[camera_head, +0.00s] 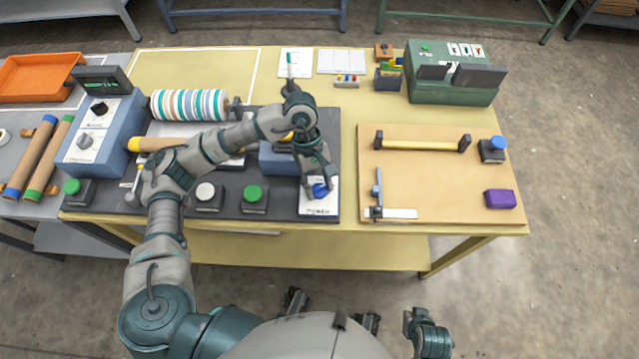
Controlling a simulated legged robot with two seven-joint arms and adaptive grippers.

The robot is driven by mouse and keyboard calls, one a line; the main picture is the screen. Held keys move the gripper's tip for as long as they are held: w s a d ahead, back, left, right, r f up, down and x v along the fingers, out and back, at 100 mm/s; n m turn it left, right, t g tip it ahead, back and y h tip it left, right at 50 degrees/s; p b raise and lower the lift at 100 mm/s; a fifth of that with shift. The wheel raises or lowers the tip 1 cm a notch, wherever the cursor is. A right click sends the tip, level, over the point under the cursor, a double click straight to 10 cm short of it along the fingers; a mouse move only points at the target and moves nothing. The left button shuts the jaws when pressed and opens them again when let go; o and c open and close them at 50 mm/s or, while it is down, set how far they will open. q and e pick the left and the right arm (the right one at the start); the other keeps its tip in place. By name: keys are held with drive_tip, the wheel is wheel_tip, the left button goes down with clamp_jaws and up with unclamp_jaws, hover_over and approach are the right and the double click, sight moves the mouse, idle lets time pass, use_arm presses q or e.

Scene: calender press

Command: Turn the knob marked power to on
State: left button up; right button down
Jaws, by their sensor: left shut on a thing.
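A blue knob (320,191) sits on a white plate (318,209) at the front right corner of the dark press base (280,211). Dark lettering on the plate's front edge is too small to read surely. My left gripper (318,184) reaches down over the knob from behind, with its fingers shut around it. The fingers hide part of the knob, and its pointer setting cannot be made out.
Green (255,195) and white (206,192) buttons stand left of the knob. The striped roller (190,105) lies behind. A tan board (437,195) with a bar, a blue-topped button (496,143) and a purple block (500,199) lies to the right.

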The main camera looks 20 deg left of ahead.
use_arm(q)
drive_tip(key=shift+w+a, duration=0.1)
drive_tip(key=shift+w, duration=0.05)
drive_tip(key=o, duration=1)
drive_tip(key=shift+c, duration=0.2)
drive_tip(key=shift+o, duration=0.9)
drive_tip(key=shift+w+f, duration=0.1)
drive_tip(key=shift+a, duration=0.1)
drive_tip(key=shift+r, duration=0.3)
drive_tip(key=v, duration=1.1)
drive_tip(key=shift+a, duration=0.2)
drive_tip(key=shift+w+r, duration=0.1)
drive_tip(key=shift+r, duration=0.05)
